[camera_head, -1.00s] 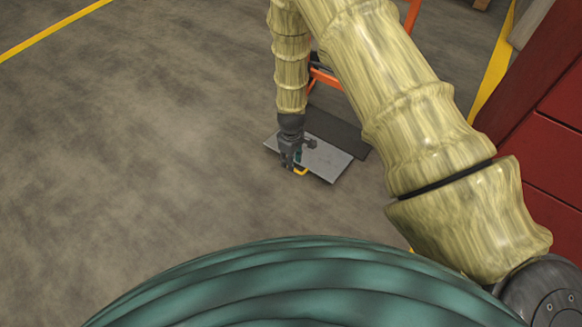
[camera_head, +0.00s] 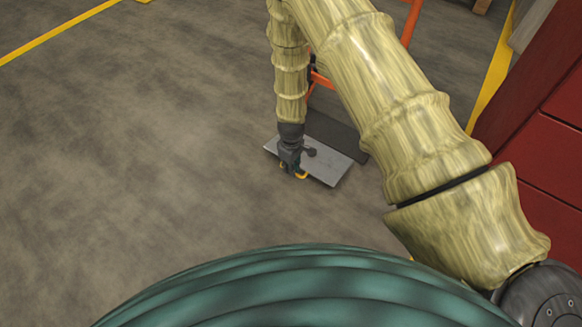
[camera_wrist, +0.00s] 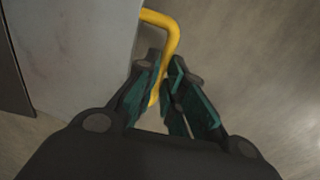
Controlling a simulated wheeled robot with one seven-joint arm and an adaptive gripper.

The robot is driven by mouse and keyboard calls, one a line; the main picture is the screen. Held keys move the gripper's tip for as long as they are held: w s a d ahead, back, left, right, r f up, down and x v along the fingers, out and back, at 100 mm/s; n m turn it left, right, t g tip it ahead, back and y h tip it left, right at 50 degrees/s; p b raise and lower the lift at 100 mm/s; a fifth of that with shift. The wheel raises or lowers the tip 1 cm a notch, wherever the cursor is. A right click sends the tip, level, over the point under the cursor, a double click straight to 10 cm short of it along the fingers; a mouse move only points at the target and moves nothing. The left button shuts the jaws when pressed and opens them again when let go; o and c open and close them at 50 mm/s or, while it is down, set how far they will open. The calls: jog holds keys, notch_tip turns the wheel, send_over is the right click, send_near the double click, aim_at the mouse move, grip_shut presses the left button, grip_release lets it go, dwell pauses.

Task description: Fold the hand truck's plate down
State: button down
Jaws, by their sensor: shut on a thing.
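The hand truck's grey plate (camera_head: 325,163) lies out flat or nearly flat, low by the floor, in the head view; I cannot tell whether it touches the floor. It fills the upper left of the wrist view (camera_wrist: 75,50). A yellow handle (camera_wrist: 172,35) sticks out from the plate's edge and also shows in the head view (camera_head: 302,177). My gripper (camera_wrist: 160,98) is shut on the yellow handle, pointing down at the plate's near edge. The hand truck's orange frame (camera_head: 321,79) rises behind the plate, partly hidden by my arm.
A red cabinet (camera_head: 540,140) with drawers stands at the right. A dark flat patch (camera_head: 335,129) lies just behind the plate. Yellow lines (camera_head: 495,75) mark the floor. The floor (camera_head: 130,160) to the left is clear.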

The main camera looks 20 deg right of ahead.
jog(key=shift+r, duration=0.1)
jog(key=r+p, duration=0.2)
jog(key=p, duration=0.1)
jog(key=shift+w+d+y, duration=0.2)
jog(key=shift+d+y, duration=0.05)
jog(key=shift+y, duration=0.05)
jog(key=shift+w+d+r+g+y+p, duration=0.25)
jog(key=shift+r+g+y+p, duration=0.2)
jog(key=shift+p, duration=0.7)
jog(key=c, duration=1.5)
grip_release()
jog(key=shift+c, duration=0.2)
jog(key=shift+r, duration=0.1)
notch_tip(320, 180, up, 12)
jog(key=w+d, duration=0.1)
jog(key=shift+d, duration=0.35)
jog(key=shift+w, duration=0.1)
